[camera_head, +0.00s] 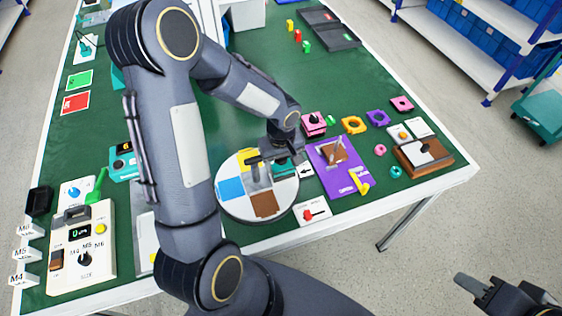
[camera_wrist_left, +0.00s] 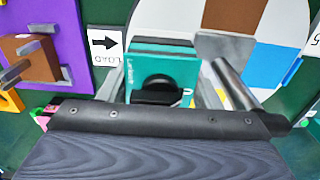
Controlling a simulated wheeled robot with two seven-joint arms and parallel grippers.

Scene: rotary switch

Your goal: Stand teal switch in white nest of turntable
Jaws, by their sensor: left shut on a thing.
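The turntable (camera_head: 232,206) is a white disc with coloured nests: blue, brown, yellow and pale ones show in the head view. It also shows in the wrist view (camera_wrist_left: 275,15). The teal switch (camera_wrist_left: 165,68), a teal block with a black knob, is between the fingers of my left gripper (camera_wrist_left: 170,95). In the head view my left gripper (camera_head: 272,158) is over the right part of the turntable, shut on the switch. Whether the switch touches the disc, I cannot tell. The white nest is partly hidden by the gripper. My right gripper (camera_head: 490,292) is at the bottom right, away from the table.
An arrow card (camera_wrist_left: 105,45) marked LOAD lies beside the turntable. A purple board (camera_head: 325,182) with a brown block stands to its right. A white control box (camera_head: 80,250) stands at the left.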

